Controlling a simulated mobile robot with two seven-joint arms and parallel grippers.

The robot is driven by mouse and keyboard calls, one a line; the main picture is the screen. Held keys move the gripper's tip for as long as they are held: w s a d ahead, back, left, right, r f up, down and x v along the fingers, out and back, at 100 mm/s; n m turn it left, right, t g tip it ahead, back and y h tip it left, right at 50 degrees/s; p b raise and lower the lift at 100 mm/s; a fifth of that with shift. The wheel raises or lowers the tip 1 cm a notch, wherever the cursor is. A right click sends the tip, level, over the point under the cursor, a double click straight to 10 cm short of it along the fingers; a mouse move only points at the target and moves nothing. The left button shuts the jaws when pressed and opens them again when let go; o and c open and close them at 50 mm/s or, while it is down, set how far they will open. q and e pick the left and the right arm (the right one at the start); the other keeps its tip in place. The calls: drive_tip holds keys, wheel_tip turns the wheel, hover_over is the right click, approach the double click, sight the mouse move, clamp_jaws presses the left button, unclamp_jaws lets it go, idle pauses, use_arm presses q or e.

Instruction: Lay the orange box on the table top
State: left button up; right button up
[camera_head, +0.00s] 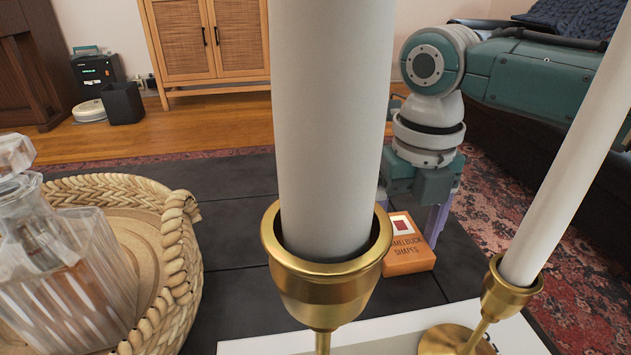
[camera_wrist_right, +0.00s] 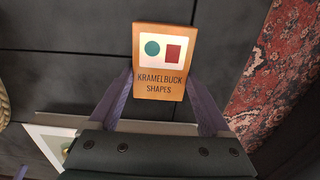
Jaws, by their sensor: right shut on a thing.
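The orange box (camera_head: 407,249) has a white label and the words "KRAMELBUCK SHAPES". In the head view it is behind the near candle holder, at the dark table top (camera_head: 237,238). My right gripper (camera_head: 434,222) points down and is shut on the box. In the right wrist view the box (camera_wrist_right: 158,85) sits between the purple fingers of the gripper (camera_wrist_right: 158,92). I cannot tell whether the box touches the table top. My left gripper is not in view.
A white candle (camera_head: 332,120) in a brass holder (camera_head: 325,272) stands close in front; another brass holder (camera_head: 505,290) stands at right. A woven tray (camera_head: 183,262) with a glass decanter (camera_head: 60,265) is at left. A white-edged flat item (camera_head: 385,335) lies near the front.

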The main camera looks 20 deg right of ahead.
sight(402, 242)
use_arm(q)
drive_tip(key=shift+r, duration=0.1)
use_arm(e)
drive_tip(key=o, duration=1.2)
drive_tip(key=shift+f, duration=0.1)
drive_tip(key=shift+o, duration=0.2)
use_arm(q)
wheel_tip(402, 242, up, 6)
drive_tip(key=p, duration=0.6)
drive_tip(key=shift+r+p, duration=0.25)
drive_tip(key=shift+p, duration=0.1)
use_arm(e)
wheel_tip(402, 242, up, 12)
drive_tip(key=shift+r, duration=0.2)
